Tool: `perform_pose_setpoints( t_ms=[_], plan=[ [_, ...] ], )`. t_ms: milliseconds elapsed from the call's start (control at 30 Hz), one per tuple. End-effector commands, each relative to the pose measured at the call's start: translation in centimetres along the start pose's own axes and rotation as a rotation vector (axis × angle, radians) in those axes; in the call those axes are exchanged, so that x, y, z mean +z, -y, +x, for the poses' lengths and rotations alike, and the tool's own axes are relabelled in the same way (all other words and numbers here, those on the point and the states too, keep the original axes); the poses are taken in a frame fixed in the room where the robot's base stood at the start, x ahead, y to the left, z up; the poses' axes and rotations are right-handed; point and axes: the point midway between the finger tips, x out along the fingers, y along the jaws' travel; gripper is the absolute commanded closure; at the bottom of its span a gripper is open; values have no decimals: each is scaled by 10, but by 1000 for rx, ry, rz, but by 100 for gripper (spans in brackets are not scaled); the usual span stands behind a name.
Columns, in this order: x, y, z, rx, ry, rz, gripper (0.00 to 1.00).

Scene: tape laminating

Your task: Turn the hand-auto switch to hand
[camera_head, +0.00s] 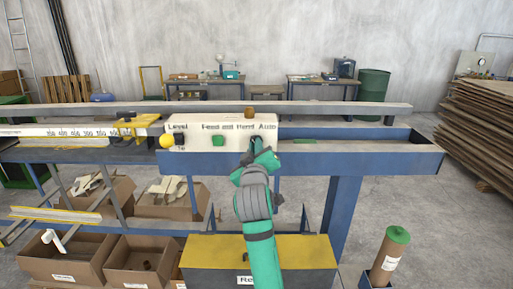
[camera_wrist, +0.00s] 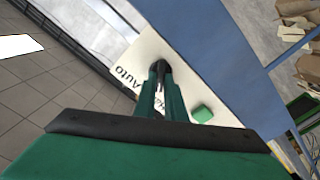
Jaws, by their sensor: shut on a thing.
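The white control box (camera_head: 191,133) sits on the blue machine frame, with black lettering along its top that includes "Hand" and "Auto". My gripper (camera_head: 259,148) reaches up to the box's right part, just below the "Hand Auto" lettering. In the wrist view my gripper's fingers (camera_wrist: 161,78) are close together at the box face and shut on the small dark hand-auto switch (camera_wrist: 160,66). The fingers hide most of the switch, so I cannot tell which way it points. The word "AUTO" shows left of the fingers, and "Hand" is partly hidden behind them.
A green button (camera_head: 218,140) is on the box face left of my gripper, and it also shows in the wrist view (camera_wrist: 202,113). A yellow knob (camera_head: 167,141) is at the box's left end. The blue beam (camera_head: 360,160) runs to the right.

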Motion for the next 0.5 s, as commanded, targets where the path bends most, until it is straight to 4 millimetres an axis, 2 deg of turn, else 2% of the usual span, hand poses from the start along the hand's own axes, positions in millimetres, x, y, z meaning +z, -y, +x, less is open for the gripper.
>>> perform_pose_setpoints(
  t_ms=[33, 100, 367, 500],
  plan=[
    [-4, -1, -1, 2, -9, -2, 83],
    [-4, -1, -1, 2, -8, -1, 71],
    [-2, 0, 0, 1, -4, 0, 71],
    [-2, 0, -8, 1, -4, 0, 71]
  ],
)
